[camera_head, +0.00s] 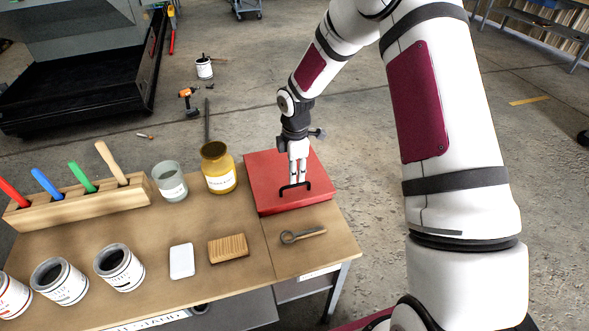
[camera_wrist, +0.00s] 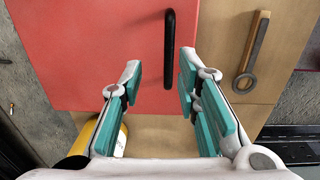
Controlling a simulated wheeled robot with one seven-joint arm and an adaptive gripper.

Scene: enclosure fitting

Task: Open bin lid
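The red bin lid (camera_head: 262,180) lies flat and closed at the right end of the workbench. A black bar handle (camera_head: 294,186) stands up near its front edge. My gripper (camera_head: 298,178) points down at the handle from directly above. In the wrist view the gripper (camera_wrist: 161,68) is open, with teal pads on both fingers. The black handle (camera_wrist: 169,48) shows in the gap between the fingertips, nearer the right finger. Whether the fingertips reach down around it, I cannot tell. The red lid (camera_wrist: 90,50) shows behind the left finger.
A ring-ended tool (camera_head: 303,235) lies in front of the lid. A yellow jar (camera_head: 219,170) and a glass jar (camera_head: 170,181) stand to its left. A brush (camera_head: 228,249) and white block (camera_head: 182,261) lie at the front. A wooden rack (camera_head: 80,203) stands far left.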

